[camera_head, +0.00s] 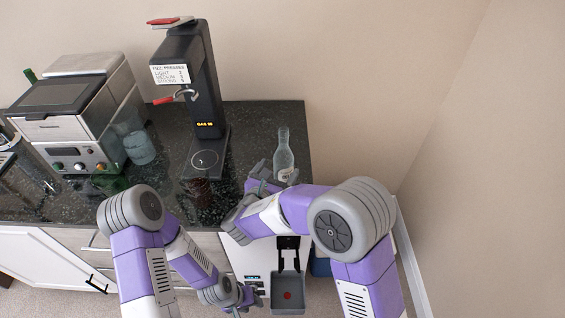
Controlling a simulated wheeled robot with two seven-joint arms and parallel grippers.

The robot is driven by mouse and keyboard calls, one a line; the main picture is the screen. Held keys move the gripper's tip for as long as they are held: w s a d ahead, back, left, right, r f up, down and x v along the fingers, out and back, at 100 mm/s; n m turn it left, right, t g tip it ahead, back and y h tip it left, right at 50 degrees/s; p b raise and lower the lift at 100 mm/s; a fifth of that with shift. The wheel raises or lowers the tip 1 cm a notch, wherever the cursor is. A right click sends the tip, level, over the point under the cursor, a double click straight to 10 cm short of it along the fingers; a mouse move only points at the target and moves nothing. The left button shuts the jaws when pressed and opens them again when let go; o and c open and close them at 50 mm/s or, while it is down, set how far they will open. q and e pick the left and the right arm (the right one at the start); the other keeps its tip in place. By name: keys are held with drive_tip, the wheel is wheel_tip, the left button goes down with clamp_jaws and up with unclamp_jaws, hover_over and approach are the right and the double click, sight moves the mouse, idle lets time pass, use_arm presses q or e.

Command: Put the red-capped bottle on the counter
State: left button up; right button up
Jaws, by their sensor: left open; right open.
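A small red round spot (287,295) shows inside a grey open-topped box (276,309) at the lower middle. It may be a red cap seen from above, but I cannot make out a bottle's body. The dark speckled counter (252,122) runs along the wall. My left gripper (252,294) is open, low in front of the counter and just left of the grey box. My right gripper (275,172) is open over the counter's right end, close beside a clear bottle (283,153). I cannot tell whether they touch. No red cap shows on that bottle.
A black dispenser (185,65) with a red handle stands at the back of the counter. A coffee machine (75,105) and clear glassware (139,147) are left. A dark glass (200,190) stands near the front edge. The counter's back right is clear.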

drive_tip(key=v, duration=0.7)
drive_tip(key=shift+s+p, duration=0.15)
drive_tip(key=shift+p, duration=0.15)
